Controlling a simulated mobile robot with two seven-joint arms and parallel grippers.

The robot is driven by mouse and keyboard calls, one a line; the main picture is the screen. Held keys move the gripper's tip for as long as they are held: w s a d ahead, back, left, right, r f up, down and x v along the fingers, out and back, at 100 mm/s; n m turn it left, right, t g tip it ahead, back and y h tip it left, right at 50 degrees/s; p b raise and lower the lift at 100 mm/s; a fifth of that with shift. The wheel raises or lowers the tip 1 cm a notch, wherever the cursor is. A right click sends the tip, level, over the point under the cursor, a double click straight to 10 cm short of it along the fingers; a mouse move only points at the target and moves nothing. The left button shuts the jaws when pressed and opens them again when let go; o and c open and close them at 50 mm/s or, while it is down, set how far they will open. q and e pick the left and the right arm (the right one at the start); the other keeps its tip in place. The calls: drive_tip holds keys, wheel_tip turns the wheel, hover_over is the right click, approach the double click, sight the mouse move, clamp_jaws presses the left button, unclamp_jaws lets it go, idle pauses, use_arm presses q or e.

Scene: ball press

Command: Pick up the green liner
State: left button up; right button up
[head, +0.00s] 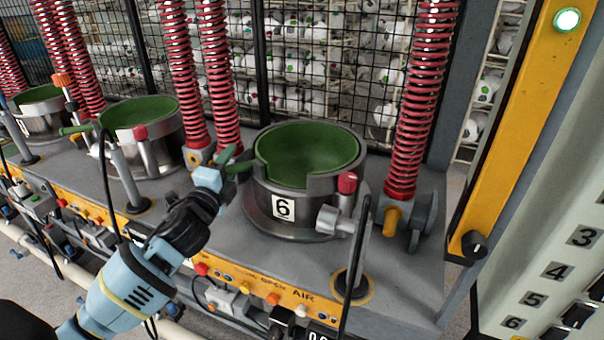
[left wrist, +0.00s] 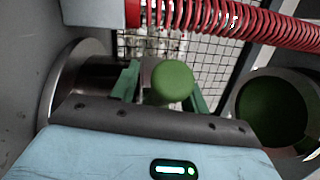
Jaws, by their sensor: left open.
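The green liner (head: 312,155) lines the inside of the round metal mould marked 6 (head: 325,205). Its short green handle (head: 242,167) sticks out through a gap in the mould's left rim. My left gripper (head: 231,159) is at this handle, with its jaws open. In the left wrist view the rounded green end of the handle (left wrist: 172,82) shows between the two green fingers of the left gripper (left wrist: 165,88). I cannot tell whether either finger touches it. My right gripper is not in view.
Red springs (head: 424,90) stand behind and right of the mould. A red-capped clamp post (head: 347,185) is at its front right. Another mould with a green liner (head: 138,112) stands to the left. A black mesh fence (head: 330,60) closes the back.

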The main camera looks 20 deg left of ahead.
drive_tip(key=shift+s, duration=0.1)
use_arm(q)
drive_tip(key=shift+c, duration=0.9)
clamp_jaws()
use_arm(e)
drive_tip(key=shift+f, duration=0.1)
use_arm(q)
drive_tip(key=shift+r, duration=0.1)
